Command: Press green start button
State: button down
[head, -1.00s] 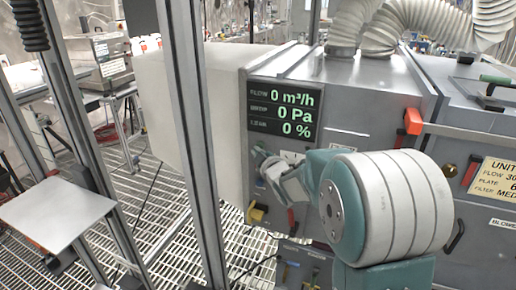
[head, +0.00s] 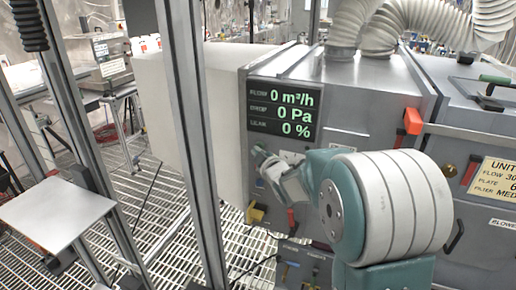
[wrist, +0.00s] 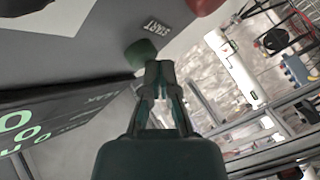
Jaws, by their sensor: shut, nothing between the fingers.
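The green button (wrist: 140,52) is on a grey panel in the wrist view, beside a small START label (wrist: 157,27). My gripper (wrist: 160,70) is shut and empty. Its fingertips appear just below and right of the button, overlapping its lower right edge in the picture. I cannot tell whether they touch it. In the head view my arm reaches to the front of the grey machine (head: 365,95), below its display (head: 282,108). The gripper's tip is small there and the button cannot be clearly made out.
A red button (wrist: 205,5) lies past the START label in the wrist view. The display reads 0 m³/h, 0 Pa and 0 %. A red-orange handle (head: 413,121) sticks out of the machine at right. Metal posts (head: 190,130) stand left of the arm.

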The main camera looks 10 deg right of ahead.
dwell(0.3)
jog(key=shift+w+d+r, duration=0.1)
jog(key=shift+w+d, duration=0.15)
jog(key=shift+s+r, duration=0.15)
jog(key=shift+s, duration=0.05)
dwell(0.4)
jog(key=s+a, duration=0.3)
jog(key=s, duration=0.2)
jog(key=shift+a, duration=0.4)
dwell(0.6)
